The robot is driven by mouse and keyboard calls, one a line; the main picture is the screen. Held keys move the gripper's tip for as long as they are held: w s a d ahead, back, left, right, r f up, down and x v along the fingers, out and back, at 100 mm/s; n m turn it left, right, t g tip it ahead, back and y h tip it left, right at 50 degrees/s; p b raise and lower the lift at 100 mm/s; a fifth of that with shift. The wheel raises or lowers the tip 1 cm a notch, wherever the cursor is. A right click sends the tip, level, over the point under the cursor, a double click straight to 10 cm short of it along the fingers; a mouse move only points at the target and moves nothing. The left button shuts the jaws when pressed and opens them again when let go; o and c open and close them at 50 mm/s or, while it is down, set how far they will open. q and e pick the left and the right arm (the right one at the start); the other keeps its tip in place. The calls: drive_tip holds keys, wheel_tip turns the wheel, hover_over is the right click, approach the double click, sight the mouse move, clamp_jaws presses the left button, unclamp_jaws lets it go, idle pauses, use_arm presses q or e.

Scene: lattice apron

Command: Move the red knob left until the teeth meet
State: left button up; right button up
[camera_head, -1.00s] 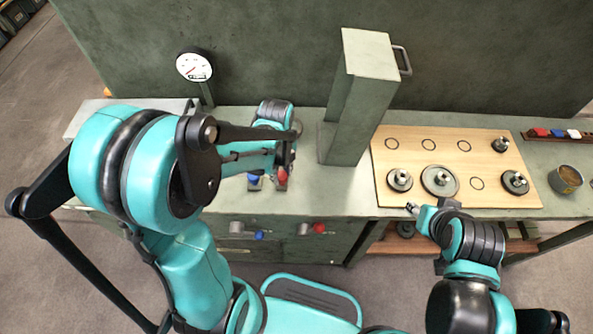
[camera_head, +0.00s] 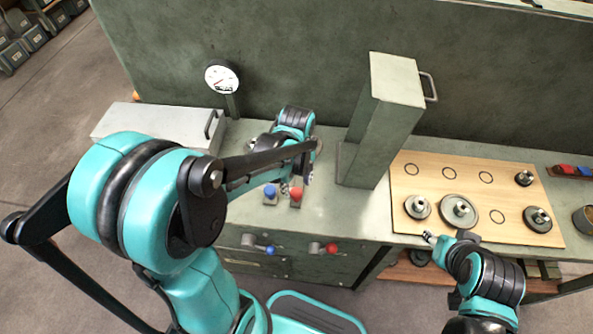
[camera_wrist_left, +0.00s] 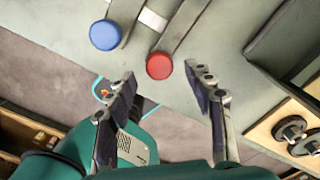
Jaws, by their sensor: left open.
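Two red knobs show in the head view. One (camera_head: 296,193) tops a lever on the bench top, right of a blue-knobbed lever (camera_head: 270,192). The other red knob (camera_head: 331,248) is on the bench's front panel, right of a blue one (camera_head: 270,250). My left gripper (camera_wrist_left: 165,85) is open and empty above the bench-top levers. In the left wrist view, the red knob (camera_wrist_left: 159,66) shows between and just beyond its fingertips, apart from them. Toothed gears (camera_head: 459,211) stand on a wooden board. My right gripper (camera_head: 430,238) is by the board's front edge; its jaws are too small to read.
A tall green-grey post (camera_head: 382,120) with a handle stands between the levers and the wooden board (camera_head: 425,172). A dial gauge (camera_head: 222,77) and a grey metal box (camera_head: 150,122) are at the left. The bench top (camera_head: 335,205) right of the levers is clear.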

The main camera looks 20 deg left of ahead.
use_arm(q)
wheel_tip(320, 180, up, 9)
idle(0.3)
drive_tip(key=shift+s, duration=0.1)
idle(0.4)
drive_tip(key=s+d+n+t, duration=0.1)
drive_tip(key=s+n+t, duration=0.2)
drive_tip(key=n, duration=0.9)
drive_tip(key=s+r+n+t, duration=0.1)
drive_tip(key=s+n+t, duration=0.2)
drive_tip(key=n, duration=0.9)
drive_tip(key=shift+s+d+r+t, duration=0.15)
drive_tip(key=shift+s+d+t, duration=0.2)
drive_tip(key=shift+t, duration=0.25)
